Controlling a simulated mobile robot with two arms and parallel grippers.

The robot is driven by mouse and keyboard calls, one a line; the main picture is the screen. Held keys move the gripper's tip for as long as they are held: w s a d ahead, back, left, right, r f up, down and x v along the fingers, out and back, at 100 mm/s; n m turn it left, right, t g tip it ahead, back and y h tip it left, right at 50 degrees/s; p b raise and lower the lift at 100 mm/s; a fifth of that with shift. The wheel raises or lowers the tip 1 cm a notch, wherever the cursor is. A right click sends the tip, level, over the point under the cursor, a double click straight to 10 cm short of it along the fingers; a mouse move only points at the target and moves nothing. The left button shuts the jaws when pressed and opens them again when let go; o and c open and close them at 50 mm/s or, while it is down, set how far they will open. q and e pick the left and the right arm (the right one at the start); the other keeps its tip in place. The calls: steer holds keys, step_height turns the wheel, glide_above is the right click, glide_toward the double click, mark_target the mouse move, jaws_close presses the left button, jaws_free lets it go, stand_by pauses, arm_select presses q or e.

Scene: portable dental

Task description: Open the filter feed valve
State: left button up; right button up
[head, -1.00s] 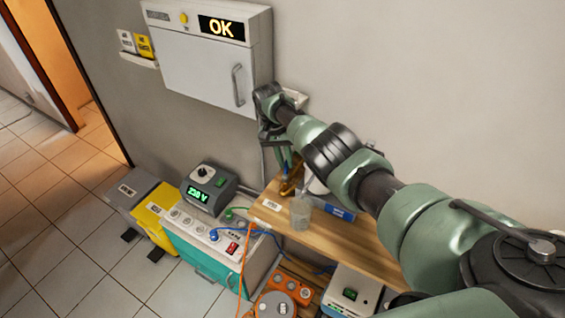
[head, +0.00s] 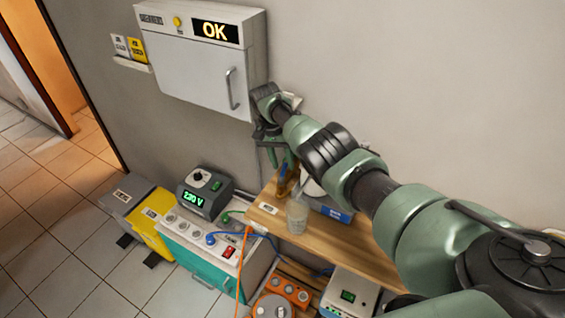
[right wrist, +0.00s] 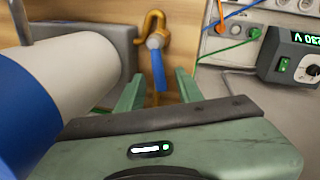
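The valve is a curved brass fitting (right wrist: 153,28) with a blue lever (right wrist: 158,72) hanging down in the right wrist view. In the head view the brass part (head: 284,187) shows at the shelf's back left edge, partly hidden. My right gripper (right wrist: 158,88) is open, with its two green fingers apart on either side of the lever's line. I cannot tell whether the lever is between the fingertips or just beyond them. In the head view my right gripper (head: 277,155) is just above the brass part. My left gripper is not in view.
A white and blue cylinder (right wrist: 60,110) stands close left of the gripper in the wrist view. A clear cup (head: 297,215) stands on the wooden shelf (head: 345,232). A wall cabinet (head: 195,68) reading OK is above. A 230 V unit (head: 205,192) and sockets are left.

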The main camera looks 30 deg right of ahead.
step_height(320, 180, up, 8)
steer(key=w+a, duration=0.1)
steer(key=shift+f, duration=0.2)
stand_by(0.3)
